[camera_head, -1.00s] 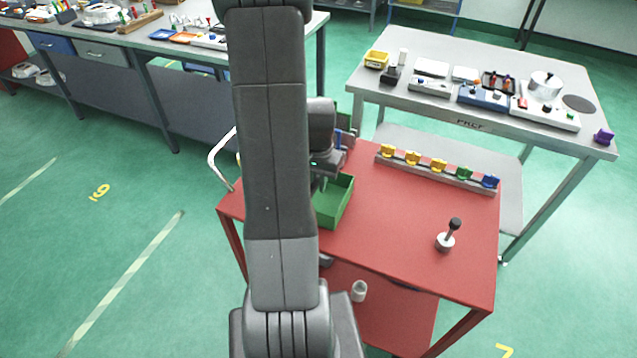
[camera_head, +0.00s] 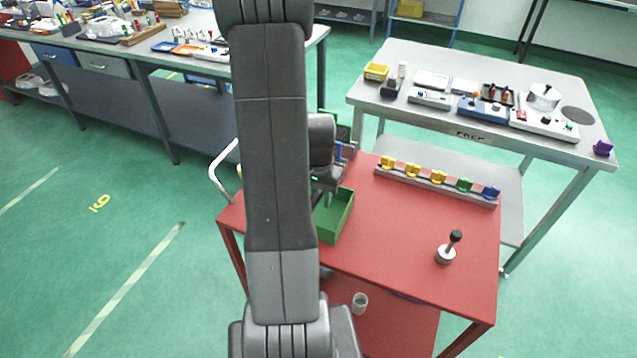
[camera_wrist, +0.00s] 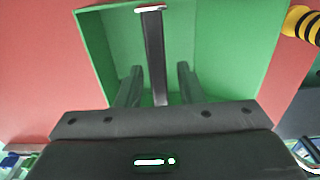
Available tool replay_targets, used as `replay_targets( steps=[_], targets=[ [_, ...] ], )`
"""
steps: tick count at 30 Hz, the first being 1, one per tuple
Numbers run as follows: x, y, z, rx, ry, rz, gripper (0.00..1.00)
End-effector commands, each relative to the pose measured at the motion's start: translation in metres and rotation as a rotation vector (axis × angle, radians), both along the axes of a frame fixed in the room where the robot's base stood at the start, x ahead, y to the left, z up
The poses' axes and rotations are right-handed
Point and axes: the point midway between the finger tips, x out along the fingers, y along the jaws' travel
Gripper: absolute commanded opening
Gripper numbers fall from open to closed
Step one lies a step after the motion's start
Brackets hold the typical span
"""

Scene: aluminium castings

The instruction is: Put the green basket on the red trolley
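The green basket (camera_head: 336,222) is an open box on the red top of the trolley (camera_head: 400,240), near its left side. My arm hides its left part in the head view. In the wrist view the basket (camera_wrist: 225,50) fills the middle, with red surface on both sides. A dark grey bar, which looks like its handle (camera_wrist: 153,45), runs down the picture. My gripper (camera_wrist: 158,85) is open, with one finger on each side of this bar and visible gaps. In the head view my gripper (camera_head: 328,188) is just above the basket, partly hidden by my arm.
On the trolley, a rack of coloured clips (camera_head: 438,180) lies along the back edge, and a black-knobbed metal piece (camera_head: 448,248) stands at the right. A grey table (camera_head: 480,125) with tools is behind.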

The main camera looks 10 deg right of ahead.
Motion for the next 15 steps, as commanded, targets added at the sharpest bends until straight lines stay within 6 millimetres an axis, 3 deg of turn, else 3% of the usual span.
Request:
replay_targets(
  steps=[15],
  targets=[
    [0.001, 0.0, 0.088, -0.001, -0.005, 0.0, 0.34]
  ],
)
